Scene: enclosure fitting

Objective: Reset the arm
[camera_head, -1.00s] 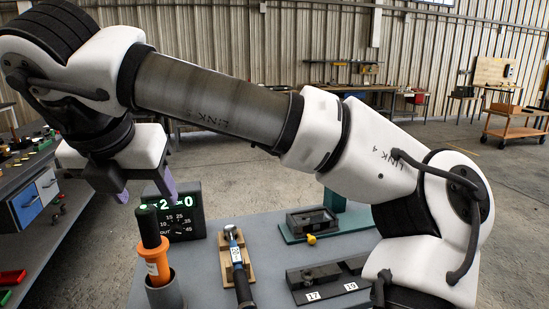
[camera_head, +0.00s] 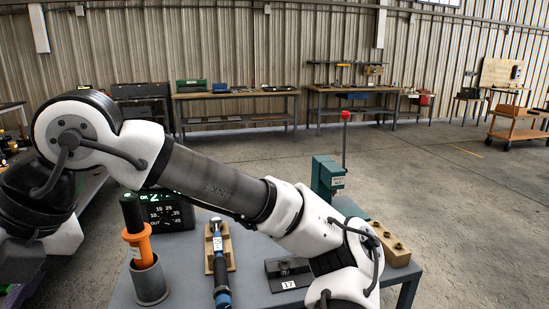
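My arm reaches across the front of the picture from the lower right to the left edge.
On the table are an orange tool with a black grip (camera_head: 140,242) in a grey cup (camera_head: 150,281), a blue-ended torque tool (camera_head: 219,262) on a wooden rest, a display (camera_head: 166,212), a block marked 17 (camera_head: 287,271), a green stand (camera_head: 327,180) and a wooden block (camera_head: 391,244).

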